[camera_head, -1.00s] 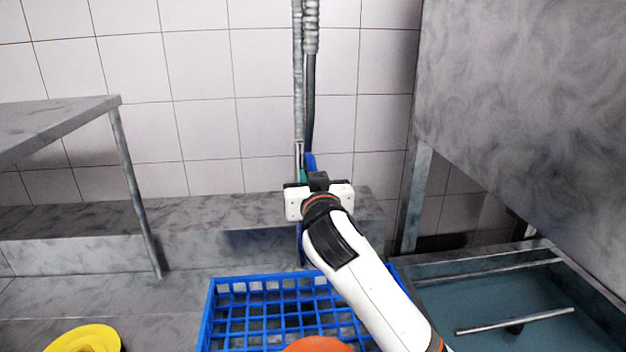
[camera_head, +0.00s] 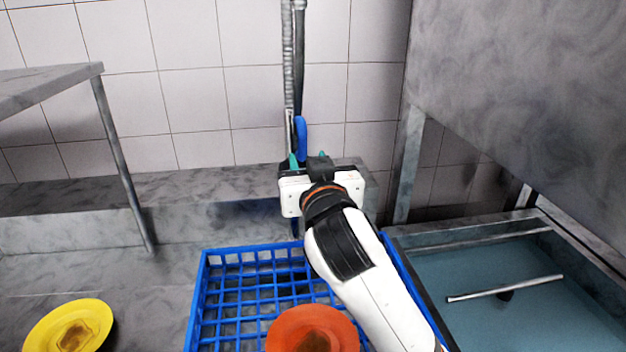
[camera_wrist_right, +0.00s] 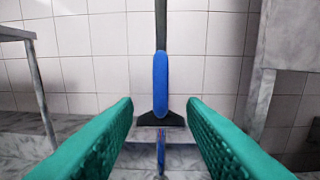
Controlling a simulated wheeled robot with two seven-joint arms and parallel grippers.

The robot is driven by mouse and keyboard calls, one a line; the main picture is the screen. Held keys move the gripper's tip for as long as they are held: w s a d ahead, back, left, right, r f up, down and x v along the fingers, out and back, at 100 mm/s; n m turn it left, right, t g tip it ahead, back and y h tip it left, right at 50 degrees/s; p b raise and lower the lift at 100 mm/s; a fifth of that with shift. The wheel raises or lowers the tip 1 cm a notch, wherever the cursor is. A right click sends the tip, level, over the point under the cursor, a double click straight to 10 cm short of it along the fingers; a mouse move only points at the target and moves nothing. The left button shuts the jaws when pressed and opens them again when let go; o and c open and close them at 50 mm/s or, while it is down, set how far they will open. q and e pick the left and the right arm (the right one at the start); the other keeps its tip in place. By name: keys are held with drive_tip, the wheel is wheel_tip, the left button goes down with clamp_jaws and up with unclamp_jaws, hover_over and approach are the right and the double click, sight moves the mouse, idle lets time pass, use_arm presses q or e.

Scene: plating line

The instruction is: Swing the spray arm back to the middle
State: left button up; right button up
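The spray arm (camera_head: 298,70) hangs down in front of the tiled wall, with a blue grip (camera_head: 300,137) at its lower part. The blue grip also shows upright near the middle of the right wrist view (camera_wrist_right: 161,84). My right gripper (camera_head: 308,158) is just in front of and below the blue grip. Its green fingers stand wide apart in the right wrist view (camera_wrist_right: 160,108), one on each side of the blue grip's line, with clear gaps. A dark flared end shows below the grip. My left gripper is out of view.
A blue rack (camera_head: 205,290) below my right arm holds an orange plate (camera_head: 338,325) with a brown stain. A stained yellow plate (camera_head: 40,335) lies on the counter at left. A water-filled sink (camera_head: 440,275) is at right, under a large metal panel (camera_head: 520,80).

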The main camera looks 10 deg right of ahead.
drive_tip(key=shift+s+d, duration=0.1)
drive_tip(key=shift+s, duration=1.45)
